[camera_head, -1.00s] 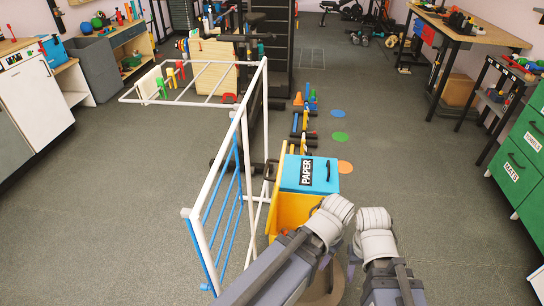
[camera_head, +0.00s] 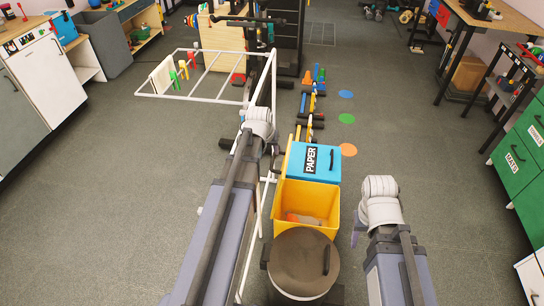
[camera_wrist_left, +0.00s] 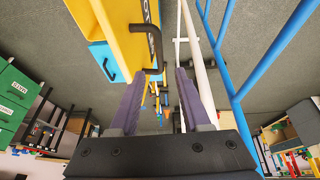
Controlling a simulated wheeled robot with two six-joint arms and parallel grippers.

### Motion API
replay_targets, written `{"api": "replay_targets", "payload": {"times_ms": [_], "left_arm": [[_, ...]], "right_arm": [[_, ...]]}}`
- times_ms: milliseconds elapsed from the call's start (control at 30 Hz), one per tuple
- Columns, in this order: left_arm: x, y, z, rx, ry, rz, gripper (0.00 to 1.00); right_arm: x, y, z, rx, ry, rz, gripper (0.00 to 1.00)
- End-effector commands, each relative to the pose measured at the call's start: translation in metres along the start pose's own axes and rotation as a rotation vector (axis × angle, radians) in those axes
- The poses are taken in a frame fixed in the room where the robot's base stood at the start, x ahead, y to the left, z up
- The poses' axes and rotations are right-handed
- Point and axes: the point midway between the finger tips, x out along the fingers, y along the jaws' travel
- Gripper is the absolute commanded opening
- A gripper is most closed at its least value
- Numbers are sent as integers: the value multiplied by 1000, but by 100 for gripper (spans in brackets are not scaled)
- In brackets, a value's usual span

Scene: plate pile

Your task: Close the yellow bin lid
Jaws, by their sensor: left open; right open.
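The yellow bin (camera_head: 333,218) stands open, with some contents inside. Its yellow lid (camera_head: 279,172) is raised along the bin's left side, seen nearly edge-on. In the left wrist view the lid (camera_wrist_left: 124,28) is a yellow panel with a dark label and a black handle (camera_wrist_left: 151,44). My left gripper (camera_head: 273,150) is beyond and left of the bin, near the lid. Its open fingers (camera_wrist_left: 160,76) have a gap between them and hold nothing; the handle is just ahead of the left-hand finger. My right gripper (camera_head: 357,232) is open, right of the bin, partly hidden by its wrist.
A blue-lidded bin (camera_head: 327,172) marked PAPER stands just behind the yellow bin, and a round dark-lidded bin (camera_head: 290,270) in front. Open floor (camera_head: 440,200) lies to the right.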

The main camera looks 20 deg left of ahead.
Motion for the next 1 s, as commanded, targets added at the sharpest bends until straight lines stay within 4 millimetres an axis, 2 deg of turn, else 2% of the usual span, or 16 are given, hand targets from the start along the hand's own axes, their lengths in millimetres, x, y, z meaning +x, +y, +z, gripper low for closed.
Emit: {"api": "replay_targets", "payload": {"times_ms": [267, 800, 1000], "left_arm": [[10, 0, 1, 1, -1, 0, 47], [74, 0, 2, 2, -2, 0, 47], [79, 1, 1, 2, -2, 0, 47]], "right_arm": [[9, -1, 0, 0, 0, 0, 50], [68, -6, -4, -1, 0, 0, 50], [73, -7, -4, -1, 0, 0, 50]]}}
